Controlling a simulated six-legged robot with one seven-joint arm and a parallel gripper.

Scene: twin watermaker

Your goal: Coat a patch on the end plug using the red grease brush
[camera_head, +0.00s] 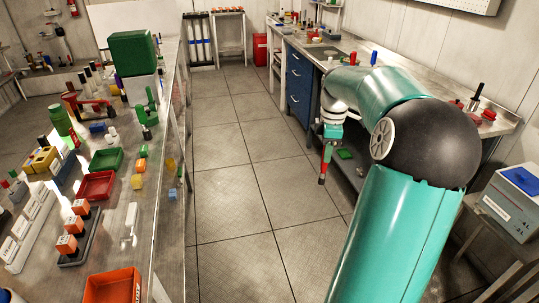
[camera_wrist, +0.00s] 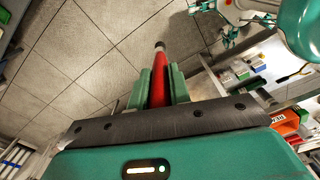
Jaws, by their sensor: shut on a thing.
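My gripper (camera_head: 331,137) is shut on the red grease brush (camera_head: 325,160), which hangs down below it with a dark tip, above the floor. In the wrist view, the red brush (camera_wrist: 158,85) sits between the two green fingers of my gripper (camera_wrist: 159,88), its grey-black end pointing away from me. The brush touches nothing else that I can see. I cannot pick out the end plug for certain among the small items on the benches.
A long metal bench at left holds a red tray (camera_head: 97,185), a green tray (camera_head: 106,160), an orange bin (camera_head: 112,287) and many small parts. A bench with blue drawers (camera_head: 299,85) stands at right. The tiled floor (camera_head: 235,190) between them is clear.

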